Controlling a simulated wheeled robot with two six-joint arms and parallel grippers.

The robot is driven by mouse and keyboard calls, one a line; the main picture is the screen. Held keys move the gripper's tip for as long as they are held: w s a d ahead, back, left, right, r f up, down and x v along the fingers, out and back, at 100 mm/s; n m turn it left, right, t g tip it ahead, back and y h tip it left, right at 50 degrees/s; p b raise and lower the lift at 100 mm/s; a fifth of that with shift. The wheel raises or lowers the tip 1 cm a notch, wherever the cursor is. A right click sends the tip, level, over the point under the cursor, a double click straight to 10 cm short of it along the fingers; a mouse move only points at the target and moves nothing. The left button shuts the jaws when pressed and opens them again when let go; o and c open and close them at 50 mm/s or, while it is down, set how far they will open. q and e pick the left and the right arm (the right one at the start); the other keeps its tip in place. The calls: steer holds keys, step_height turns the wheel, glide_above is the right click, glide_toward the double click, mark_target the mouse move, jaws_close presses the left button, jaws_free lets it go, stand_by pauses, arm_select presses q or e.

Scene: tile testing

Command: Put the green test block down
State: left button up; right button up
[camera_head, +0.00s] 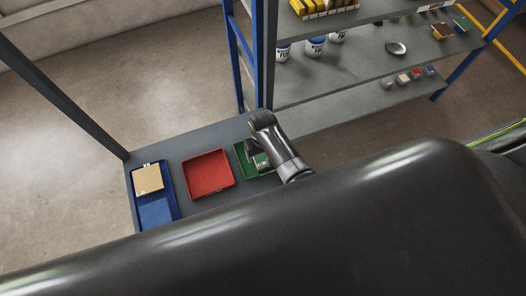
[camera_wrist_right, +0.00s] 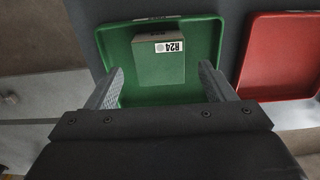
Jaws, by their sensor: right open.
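The green test block (camera_wrist_right: 157,66), with a white label reading R24, sits in the green tray (camera_wrist_right: 116,46) in the right wrist view. My right gripper (camera_wrist_right: 162,85) is open, its two fingers apart on either side over the tray, with the block beyond and between them. In the head view the green tray (camera_head: 241,160) is at the right of the row of trays, and my right gripper (camera_head: 257,156) is over it and partly hides it and the block. My left gripper is not in view.
A red tray (camera_head: 208,175) lies empty beside the green one. A blue tray (camera_head: 156,212) at the left holds a tan tile (camera_head: 147,180). A blue-framed shelf rack (camera_head: 335,75) with cans and small blocks stands behind the grey table (camera_head: 190,146).

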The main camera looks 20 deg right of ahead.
mark_target(263, 158)
step_height(263, 158, up, 3)
steer(key=shift+p, duration=0.95)
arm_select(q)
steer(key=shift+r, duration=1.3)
arm_select(e)
steer(key=shift+r, duration=2.85)
